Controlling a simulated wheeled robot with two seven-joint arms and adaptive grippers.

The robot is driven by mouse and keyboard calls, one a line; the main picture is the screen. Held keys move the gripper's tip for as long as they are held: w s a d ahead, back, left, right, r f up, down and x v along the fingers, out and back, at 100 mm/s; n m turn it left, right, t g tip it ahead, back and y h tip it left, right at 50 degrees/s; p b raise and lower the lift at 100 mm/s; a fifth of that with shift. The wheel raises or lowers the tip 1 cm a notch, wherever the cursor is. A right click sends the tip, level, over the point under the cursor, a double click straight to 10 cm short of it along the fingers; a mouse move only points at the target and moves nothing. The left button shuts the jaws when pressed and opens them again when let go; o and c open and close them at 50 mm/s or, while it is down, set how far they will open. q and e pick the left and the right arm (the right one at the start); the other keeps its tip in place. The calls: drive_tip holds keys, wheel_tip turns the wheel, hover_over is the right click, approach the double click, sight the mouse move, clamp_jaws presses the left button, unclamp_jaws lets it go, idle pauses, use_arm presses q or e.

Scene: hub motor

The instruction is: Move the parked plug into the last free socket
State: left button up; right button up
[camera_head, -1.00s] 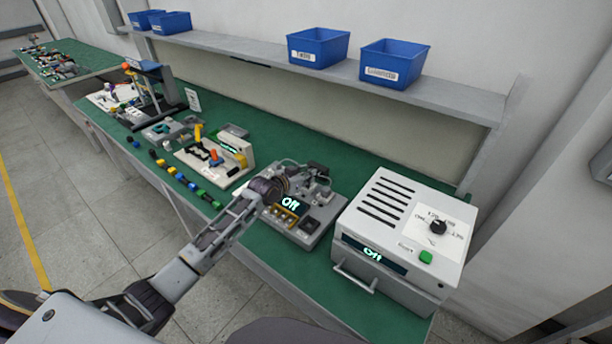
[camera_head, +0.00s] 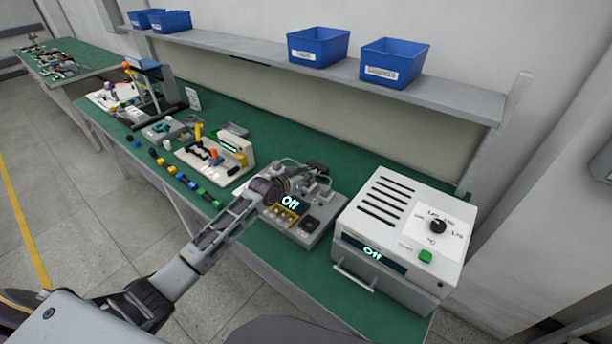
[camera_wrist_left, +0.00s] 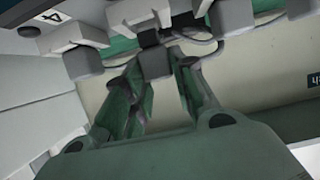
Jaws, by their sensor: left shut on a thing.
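The grey test station (camera_head: 322,215) with the glowing "Off" display stands on the green bench. My left gripper (camera_head: 294,181) reaches over its back left part and hides some of the sockets and cables there. In the left wrist view my left gripper (camera_wrist_left: 158,58) is shut on a dark grey plug (camera_wrist_left: 155,64), with a cable by it. The plug is close under a row of pale sockets; I cannot tell whether it is seated in one. Another grey plug (camera_wrist_left: 82,62) sits under a pale socket (camera_wrist_left: 72,36) to the left, near a "4" label. My right gripper is not in view.
A white oven-like box (camera_head: 400,225) with a dial and "Off" display stands close on the right. A switch fixture (camera_head: 215,155) and a row of coloured parts (camera_head: 183,178) lie to the left. Blue bins (camera_head: 318,48) stand on the shelf above.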

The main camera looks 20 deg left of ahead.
use_arm(q)
drive_tip(key=shift+f+b, duration=0.45)
drive_tip(key=shift+f, duration=0.6)
idle(1.4)
drive_tip(key=o, duration=1.1)
drive_tip(key=shift+s, duration=0.15)
drive_tip(key=shift+v, duration=5.85)
drive_tip(key=shift+r, duration=0.1)
